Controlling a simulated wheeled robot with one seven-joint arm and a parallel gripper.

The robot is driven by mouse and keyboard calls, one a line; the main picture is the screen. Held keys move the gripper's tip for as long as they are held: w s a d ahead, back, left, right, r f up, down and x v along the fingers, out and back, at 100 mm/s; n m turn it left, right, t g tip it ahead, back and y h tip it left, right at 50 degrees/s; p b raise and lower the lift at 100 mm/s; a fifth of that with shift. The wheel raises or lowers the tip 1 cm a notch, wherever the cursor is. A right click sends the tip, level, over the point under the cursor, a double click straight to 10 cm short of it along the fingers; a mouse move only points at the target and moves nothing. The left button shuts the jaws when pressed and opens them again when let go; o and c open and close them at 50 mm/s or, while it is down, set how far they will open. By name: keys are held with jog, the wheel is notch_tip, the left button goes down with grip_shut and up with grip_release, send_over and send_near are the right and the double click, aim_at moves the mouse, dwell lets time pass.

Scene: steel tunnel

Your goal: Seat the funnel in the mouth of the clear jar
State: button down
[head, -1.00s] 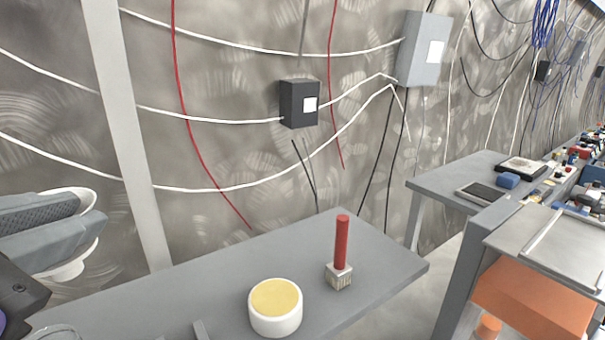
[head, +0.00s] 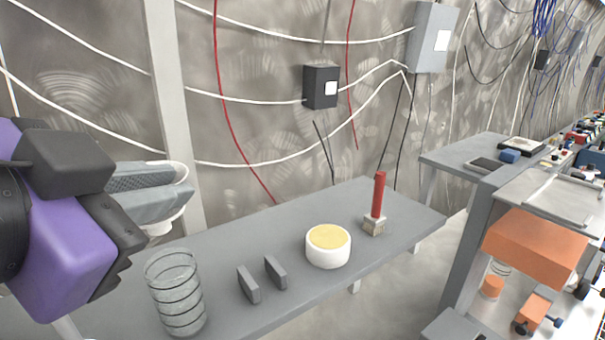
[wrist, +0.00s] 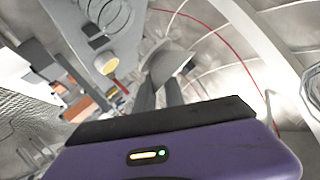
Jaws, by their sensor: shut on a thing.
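My gripper (head: 186,190) is at the left in the head view, its two grey fingers reaching right from the purple wrist body. It is shut on the funnel (head: 158,228), a pale piece mostly hidden by the fingers. In the wrist view the fingers (wrist: 160,84) hold the funnel (wrist: 172,62), which shows as a pale cone. The clear jar (head: 176,295), a see-through cylinder with dark rings, stands upright on the grey table. In the head view the funnel appears above the jar and slightly left, apart from it. The jar's rings show in the wrist view (wrist: 109,14).
On the table (head: 285,235), two grey upright plates (head: 262,278) stand right of the jar. Beyond them are a white round tub with a yellow top (head: 328,248) and a red rod in a block (head: 378,200). An orange box (head: 535,245) is at right.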

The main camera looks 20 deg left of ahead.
aim_at(180, 276)
jog(key=shift+f+b, duration=2.3)
jog(key=shift+f, duration=0.9)
jog(key=c, duration=1.3)
grip_release()
jog(key=shift+c, duration=0.2)
jog(key=shift+s, duration=0.15)
jog(key=b+v, duration=0.1)
jog(key=v, duration=0.6)
jog(key=shift+s+r, duration=0.15)
jog(key=shift+s, duration=0.1)
